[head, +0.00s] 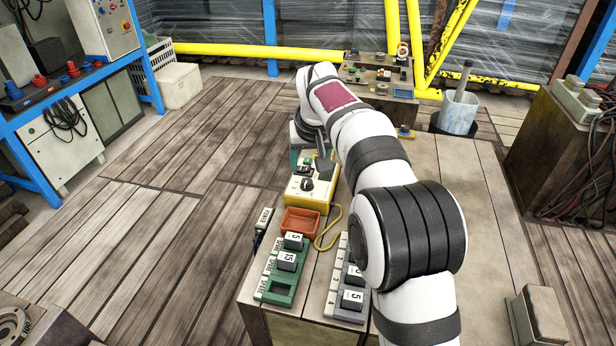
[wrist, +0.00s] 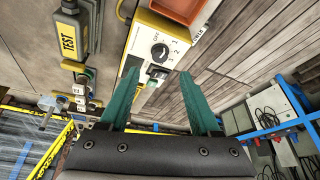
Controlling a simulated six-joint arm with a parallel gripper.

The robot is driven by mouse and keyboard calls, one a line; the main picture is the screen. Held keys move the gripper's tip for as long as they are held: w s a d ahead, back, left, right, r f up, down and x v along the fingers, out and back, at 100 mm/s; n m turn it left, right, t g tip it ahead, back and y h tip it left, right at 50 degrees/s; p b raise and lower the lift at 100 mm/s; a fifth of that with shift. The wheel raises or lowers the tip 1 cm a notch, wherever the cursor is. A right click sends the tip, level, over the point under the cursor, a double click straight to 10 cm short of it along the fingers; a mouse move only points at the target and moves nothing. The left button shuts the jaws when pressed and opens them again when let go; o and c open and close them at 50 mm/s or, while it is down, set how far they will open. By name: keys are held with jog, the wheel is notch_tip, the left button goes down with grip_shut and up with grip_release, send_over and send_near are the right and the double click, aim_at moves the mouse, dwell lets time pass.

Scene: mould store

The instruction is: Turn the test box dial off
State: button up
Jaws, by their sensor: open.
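The test box (head: 312,190) is a yellow case with a pale face, lying on the bench; it also shows in the wrist view (wrist: 140,42). Its round black dial (head: 307,184) sits on that face. In the wrist view the dial (wrist: 160,51) has marks OFF, 1, 2 and 3 around it; which one it points to is too small to tell. A dark switch is below the dial in that view. My gripper (wrist: 159,71) has two green fingers, open and empty. They point toward the box, with the dial just beyond the gap between the tips.
An orange tray (head: 300,221) and a yellow cable loop (head: 328,238) lie beside the box. A green rack (head: 279,290) and a grey rack (head: 333,303) hold numbered blocks at the bench's front. A control panel (head: 378,75) and a bucket (head: 457,113) stand behind. A TEST-labelled pendant (wrist: 70,40) lies nearby.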

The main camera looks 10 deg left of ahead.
aim_at(307, 181)
jog(key=x, duration=0.7)
jog(key=shift+f, duration=0.15)
grip_shut()
